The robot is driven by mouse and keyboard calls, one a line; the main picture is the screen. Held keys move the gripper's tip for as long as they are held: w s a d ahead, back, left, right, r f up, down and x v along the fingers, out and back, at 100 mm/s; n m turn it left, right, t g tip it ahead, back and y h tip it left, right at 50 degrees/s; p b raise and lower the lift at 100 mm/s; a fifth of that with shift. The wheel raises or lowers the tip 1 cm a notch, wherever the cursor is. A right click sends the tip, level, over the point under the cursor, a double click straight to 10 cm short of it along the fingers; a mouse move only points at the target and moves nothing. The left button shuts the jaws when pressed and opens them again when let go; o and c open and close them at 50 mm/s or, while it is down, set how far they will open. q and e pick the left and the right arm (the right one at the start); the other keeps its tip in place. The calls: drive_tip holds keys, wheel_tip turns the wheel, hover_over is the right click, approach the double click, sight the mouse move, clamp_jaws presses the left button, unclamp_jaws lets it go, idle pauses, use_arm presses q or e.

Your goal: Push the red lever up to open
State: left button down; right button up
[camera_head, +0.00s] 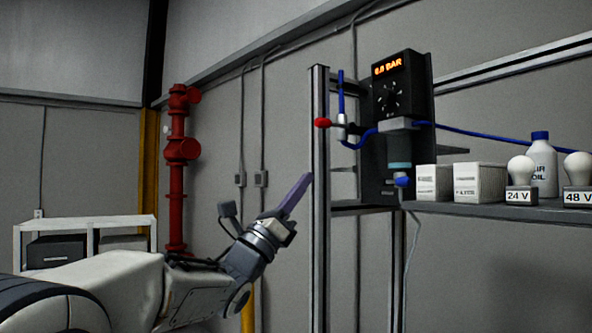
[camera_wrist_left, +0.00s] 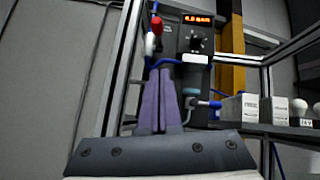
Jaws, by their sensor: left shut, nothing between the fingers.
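The red lever (camera_head: 322,123) sticks out to the left from a small silver valve (camera_head: 342,129) on the blue air line, in front of the grey metal post. In the left wrist view the red lever (camera_wrist_left: 157,25) is near the top, just above my fingertips in the picture. My left gripper (camera_head: 304,180) has purple fingers, shut and empty, pointing up and right. It is below and a little left of the lever, apart from it in the head view. The shut fingers also fill the middle of the left wrist view (camera_wrist_left: 160,76). My right gripper is not in view.
A black regulator unit (camera_head: 392,85) with an orange BAR display is mounted right of the lever. A shelf (camera_head: 480,210) holds white boxes, an oil bottle (camera_head: 541,165) and bulbs marked 24 V and 48 V. The grey post (camera_head: 320,250) stands close right of my gripper. A red pipe (camera_head: 177,210) stands behind.

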use_arm(q)
drive_tip(key=p, duration=0.5)
approach(336, 125)
drive_tip(key=d, duration=0.1)
drive_tip(key=w+r+p, duration=0.1)
drive_tip(key=r+p, duration=0.2)
drive_tip(key=shift+w, duration=0.4)
